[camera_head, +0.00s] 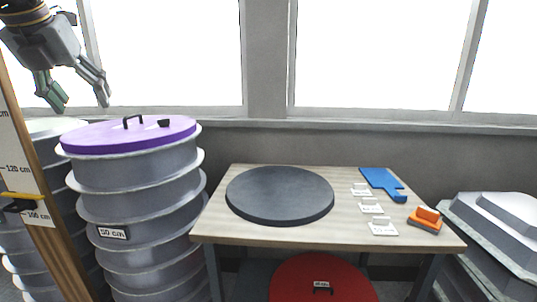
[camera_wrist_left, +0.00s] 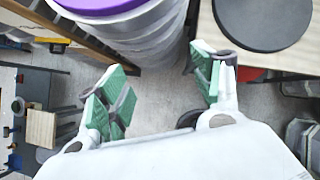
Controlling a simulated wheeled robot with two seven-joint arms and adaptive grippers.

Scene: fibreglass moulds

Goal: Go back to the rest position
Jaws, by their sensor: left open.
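My left gripper (camera_head: 80,92) hangs at the upper left of the head view, above and left of the purple lid (camera_head: 100,138). Its fingers are spread and nothing is between them. In the left wrist view its green-padded fingers (camera_wrist_left: 160,88) stand wide apart over bare floor. The purple lid lies on top of a stack of grey moulds (camera_head: 140,215) labelled 50 cm, and its edge also shows in the left wrist view (camera_wrist_left: 100,5). My right gripper is in neither view.
A wooden table (camera_head: 215,222) carries a dark round disc (camera_head: 280,194), a blue tool (camera_head: 382,183), small white labelled cards and an orange block (camera_head: 428,217). A red lid (camera_head: 322,280) is below it. A measuring post (camera_head: 30,190) stands at left. Grey moulds (camera_head: 495,235) are at right.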

